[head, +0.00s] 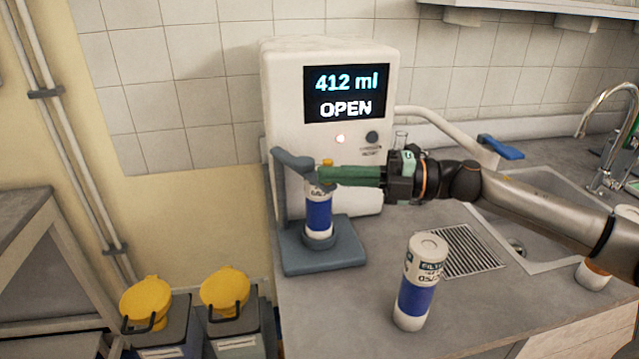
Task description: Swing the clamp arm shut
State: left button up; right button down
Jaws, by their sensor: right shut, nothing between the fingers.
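A white machine (282,95) stands against the wall; its screen (346,93) reads "412 ml" and "OPEN". A grey-blue clamp arm (291,161) is on the holder at its front, reaching out above a white and blue cartridge (319,217). The cartridge stands upright on the holder's base (345,254). My right gripper (323,175), with green fingers, is shut and empty, its tips beside the clamp arm's end at the cartridge top. I cannot tell whether they touch it. The fingers hide part of the cartridge top. My left gripper is out of view.
A second cartridge (416,290) stands on the counter in front. A drain grate (467,250) and a sink (535,215) with a tap (600,120) lie to the right. Two yellow-lidded bins (225,288) stand left of the counter. My right arm spans the counter from the right.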

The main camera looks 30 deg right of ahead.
jog(key=shift+w+d, duration=0.25)
jog(key=shift+d, duration=0.55)
jog(key=shift+w+d, duration=0.3)
jog(key=shift+d, duration=0.45)
jog(key=shift+w+d, duration=0.25)
jog(key=shift+d, duration=0.55)
jog(key=shift+f, duration=0.1)
jog(key=s+a+r+b, duration=0.5)
jog(key=s+a+r, duration=0.2)
jog(key=s+r, duration=0.5)
jog(key=shift+a+r+b, duration=0.2)
jog(key=shift+r+b, duration=0.1)
jog(key=shift+r, duration=0.25)
